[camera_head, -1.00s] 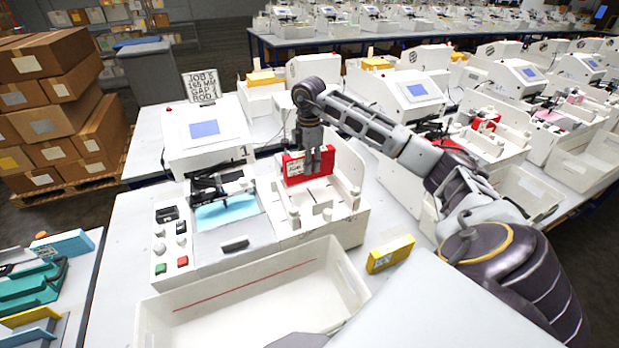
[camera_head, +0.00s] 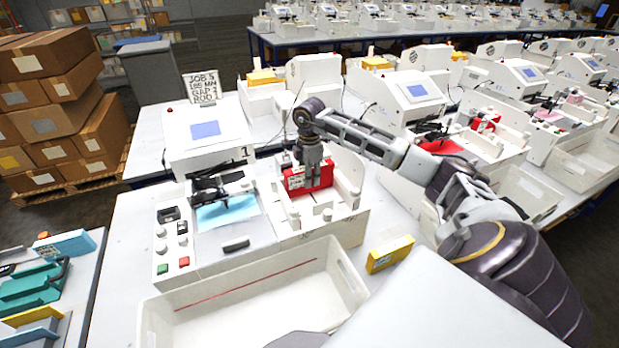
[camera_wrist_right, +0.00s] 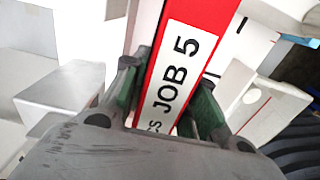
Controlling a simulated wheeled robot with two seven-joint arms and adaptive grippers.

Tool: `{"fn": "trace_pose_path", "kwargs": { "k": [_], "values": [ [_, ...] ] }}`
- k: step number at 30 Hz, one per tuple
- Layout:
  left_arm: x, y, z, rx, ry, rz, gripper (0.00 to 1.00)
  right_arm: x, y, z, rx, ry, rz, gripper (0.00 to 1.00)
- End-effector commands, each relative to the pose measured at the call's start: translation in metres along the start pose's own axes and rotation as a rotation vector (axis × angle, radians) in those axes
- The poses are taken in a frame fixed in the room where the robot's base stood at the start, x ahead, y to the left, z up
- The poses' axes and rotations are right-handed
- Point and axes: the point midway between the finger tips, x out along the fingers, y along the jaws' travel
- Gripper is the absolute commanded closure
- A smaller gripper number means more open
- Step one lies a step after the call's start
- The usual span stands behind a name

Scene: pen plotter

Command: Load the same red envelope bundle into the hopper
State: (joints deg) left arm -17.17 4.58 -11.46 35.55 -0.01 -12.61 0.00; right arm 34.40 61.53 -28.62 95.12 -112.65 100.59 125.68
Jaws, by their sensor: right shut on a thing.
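The red envelope bundle (camera_head: 318,178) stands upright in the white hopper (camera_head: 335,213) on the right part of the first machine. My right gripper (camera_head: 309,170) points down from above and is shut on the bundle at its top. In the right wrist view, the red bundle (camera_wrist_right: 205,15) carries a white band reading "JOB 5" and lies between the two green-padded fingers (camera_wrist_right: 165,115). The bundle's lower part is hidden behind the hopper's front parts. I cannot tell whether it touches the hopper floor. My left gripper is not in view.
An empty white bin (camera_head: 255,290) stands in front of the machine. A yellow bundle (camera_head: 390,254) lies on the table at its right. The machine's screen unit (camera_head: 205,135) and button panel (camera_head: 172,245) are left of the hopper. Another machine (camera_head: 415,95) stands behind.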

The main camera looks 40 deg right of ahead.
Motion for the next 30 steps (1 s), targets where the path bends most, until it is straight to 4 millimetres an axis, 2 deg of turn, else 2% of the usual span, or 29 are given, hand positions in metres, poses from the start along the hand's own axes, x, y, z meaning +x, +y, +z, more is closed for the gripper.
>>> {"fn": "trace_pose_path", "kwargs": {
  "k": [4,17,18,22,30],
  "values": [
    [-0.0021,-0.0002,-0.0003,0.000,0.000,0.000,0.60,0.0071,-0.0001,0.0004,0.000,-0.001,0.001,1.00],
    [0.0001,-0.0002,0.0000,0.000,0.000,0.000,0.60,0.0108,0.0001,0.0002,0.001,0.000,0.001,1.00],
    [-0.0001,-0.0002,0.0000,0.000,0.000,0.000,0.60,0.0109,0.0000,0.0002,0.001,0.000,0.001,0.68],
    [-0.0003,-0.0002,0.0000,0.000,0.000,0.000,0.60,0.0106,0.0000,0.0002,0.001,0.000,0.001,0.51],
    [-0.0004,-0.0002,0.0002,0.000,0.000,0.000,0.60,0.0105,0.0000,0.0003,0.001,-0.001,0.001,0.50]
  ]
}}
